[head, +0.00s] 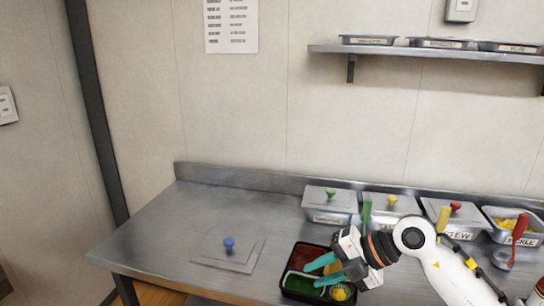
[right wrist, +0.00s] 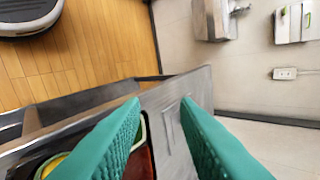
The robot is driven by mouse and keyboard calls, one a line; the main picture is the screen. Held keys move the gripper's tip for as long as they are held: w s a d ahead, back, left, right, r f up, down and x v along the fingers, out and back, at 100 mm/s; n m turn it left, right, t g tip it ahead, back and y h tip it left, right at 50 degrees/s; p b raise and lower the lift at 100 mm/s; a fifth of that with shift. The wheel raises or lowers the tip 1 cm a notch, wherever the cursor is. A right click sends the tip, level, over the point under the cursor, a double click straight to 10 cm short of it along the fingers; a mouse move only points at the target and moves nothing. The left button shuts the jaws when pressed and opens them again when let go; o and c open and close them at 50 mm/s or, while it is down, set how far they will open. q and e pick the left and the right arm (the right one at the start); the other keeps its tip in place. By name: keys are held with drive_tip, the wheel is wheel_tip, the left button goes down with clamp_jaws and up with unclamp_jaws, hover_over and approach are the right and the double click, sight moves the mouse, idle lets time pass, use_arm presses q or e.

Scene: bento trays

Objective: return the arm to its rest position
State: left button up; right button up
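My right arm (head: 440,268) reaches in from the lower right of the head view. Its right gripper (head: 311,275) has teal fingers that stand apart, at or just above the black bento tray (head: 287,272). In the right wrist view the two fingers (right wrist: 160,105) are spread with nothing held between them. The tray has red, green and yellow parts inside; the gripper hides some of it. A corner of the tray also shows at the lower left of the right wrist view. My left gripper is in neither view.
A flat lid with a blue knob (head: 229,245) lies on the steel table (head: 165,235), left of the tray. Several steel pans (head: 330,206) stand along the back, the right one (head: 500,220) uncovered with yellow food. A wall shelf (head: 430,52) is above. The table's left is clear.

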drive_tip(key=s+a+r+m+t+y, duration=0.3)
drive_tip(key=s+a+r+t+y, duration=0.15)
drive_tip(key=a+r+y, duration=0.35)
drive_tip(key=w+d+f+m+t+h, duration=0.1)
drive_tip(key=d+f+m+t+h, duration=0.1)
drive_tip(key=d+m+t+h, duration=0.65)
drive_tip(key=w+d+f+m+t+h, duration=0.25)
drive_tip(key=d+m+t+h, duration=0.25)
drive_tip(key=m, duration=0.7)
drive_tip(key=s+d+f+m+g+h, duration=0.2)
drive_tip(key=f+h, duration=0.1)
drive_tip(key=f, duration=0.2)
drive_tip(key=s+d+f+m+g+h, duration=0.3)
drive_tip(key=f, duration=0.3)
drive_tip(key=s+a+f+g+y, duration=0.1)
drive_tip(key=s+f+g, duration=0.6)
drive_tip(key=s, duration=0.4)
drive_tip(key=s+a+f+g+y, duration=0.1)
drive_tip(key=s+f+g, duration=0.4)
drive_tip(key=s+f, duration=0.45)
wheel_tip(320, 180, down, 24)
drive_tip(key=s+g+p, duration=0.2)
drive_tip(key=s, duration=0.1)
drive_tip(key=s+d+f+p, duration=0.1)
drive_tip(key=s+d+f, duration=0.2)
drive_tip(key=s+f, duration=1)
drive_tip(key=shift+s+d+f+g+p, duration=0.15)
drive_tip(key=shift+s+g+p, duration=0.25)
drive_tip(key=shift+s, duration=0.65)
drive_tip(key=shift+h, duration=0.25)
